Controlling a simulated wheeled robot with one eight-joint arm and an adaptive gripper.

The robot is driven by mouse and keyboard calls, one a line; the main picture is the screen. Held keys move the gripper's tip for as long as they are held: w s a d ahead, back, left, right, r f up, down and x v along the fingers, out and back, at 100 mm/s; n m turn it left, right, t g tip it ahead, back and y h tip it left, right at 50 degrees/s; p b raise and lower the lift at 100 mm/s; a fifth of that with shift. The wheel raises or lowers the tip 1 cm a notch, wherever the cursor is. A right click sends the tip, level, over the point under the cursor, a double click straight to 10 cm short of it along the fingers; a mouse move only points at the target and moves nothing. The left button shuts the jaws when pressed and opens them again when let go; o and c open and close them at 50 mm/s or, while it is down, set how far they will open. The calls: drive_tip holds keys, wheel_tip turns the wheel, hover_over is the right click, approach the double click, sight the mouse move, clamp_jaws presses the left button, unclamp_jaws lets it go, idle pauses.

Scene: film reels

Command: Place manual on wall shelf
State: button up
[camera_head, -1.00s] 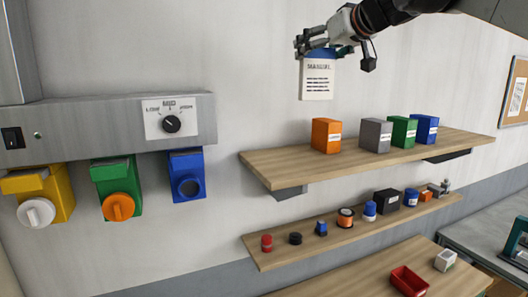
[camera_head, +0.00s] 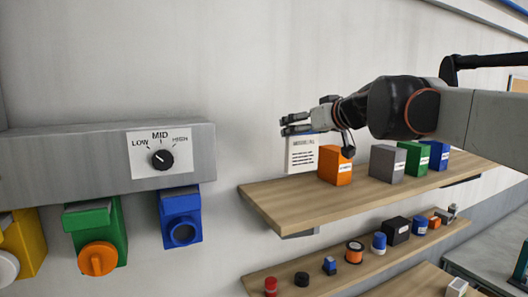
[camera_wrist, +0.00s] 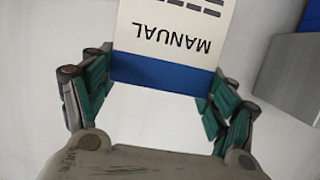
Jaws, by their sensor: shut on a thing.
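The manual (camera_head: 302,158) is a white booklet with black print and a blue top band. My gripper (camera_head: 292,125) is shut on its top edge and holds it upright over the left part of the upper wall shelf (camera_head: 300,206). The manual's lower right is hidden behind the orange box (camera_head: 335,167). I cannot tell whether its bottom edge touches the shelf. In the wrist view, the manual (camera_wrist: 170,38) shows upside down, with its blue band between the green-padded fingers of my gripper (camera_wrist: 165,75).
A grey box (camera_head: 386,163), a green box (camera_head: 412,158) and a blue box (camera_head: 436,155) stand right of the orange one. The shelf's left end is bare. A lower shelf (camera_head: 325,280) holds several small items. A dial panel (camera_head: 159,154) is at left.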

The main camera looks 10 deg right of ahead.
sight(303, 152)
drive_tip(key=shift+f+p, duration=0.35)
drive_tip(key=shift+f, duration=3.25)
drive_tip(key=o, duration=1.5)
drive_tip(key=shift+f, duration=0.1)
drive_tip(key=shift+s+r, duration=0.15)
drive_tip(key=shift+r, duration=0.05)
